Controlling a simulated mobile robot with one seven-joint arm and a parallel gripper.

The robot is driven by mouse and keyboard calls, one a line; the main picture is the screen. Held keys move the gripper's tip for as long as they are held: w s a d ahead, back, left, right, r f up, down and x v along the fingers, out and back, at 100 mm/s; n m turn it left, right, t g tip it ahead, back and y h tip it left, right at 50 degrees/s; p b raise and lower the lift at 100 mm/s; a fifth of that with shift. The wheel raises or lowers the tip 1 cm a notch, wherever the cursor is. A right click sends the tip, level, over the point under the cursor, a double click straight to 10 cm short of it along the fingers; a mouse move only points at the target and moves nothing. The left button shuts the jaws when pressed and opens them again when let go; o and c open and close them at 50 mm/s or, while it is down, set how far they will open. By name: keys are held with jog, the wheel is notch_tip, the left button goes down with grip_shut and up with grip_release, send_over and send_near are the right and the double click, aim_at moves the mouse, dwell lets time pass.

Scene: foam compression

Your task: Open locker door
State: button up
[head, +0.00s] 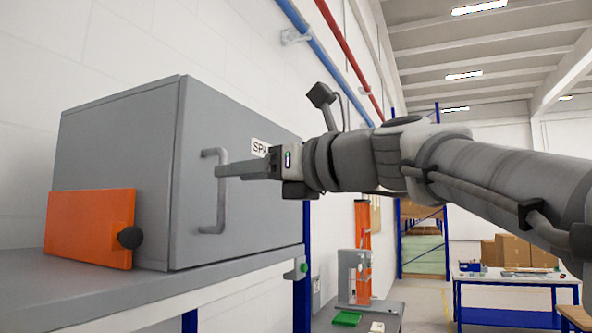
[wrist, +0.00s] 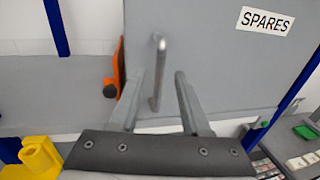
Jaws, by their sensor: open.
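The grey locker (head: 120,140) stands on a grey shelf against the white wall. Its door (head: 262,215) looks shut, flush with the body, and bears a SPARES label that also shows in the wrist view (wrist: 265,20). A grey vertical bar handle (head: 220,217) is on the door's left part. My gripper (head: 222,170) is open at the handle's mid-height. In the wrist view, the handle (wrist: 157,85) appears between my two fingers (wrist: 159,76); I cannot tell whether either touches it.
An orange panel (head: 85,225) with a black knob (head: 130,237) stands at the locker's left side. The shelf (head: 130,292) runs beneath. An orange and grey stand (head: 362,250) and a workbench (head: 515,280) are farther right. A yellow object (wrist: 40,155) shows at lower left in the wrist view.

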aim_at(222, 226)
jog(key=shift+p+x, duration=0.3)
jog(key=shift+x, duration=1.95)
jog(key=shift+c, duration=0.2)
grip_shut()
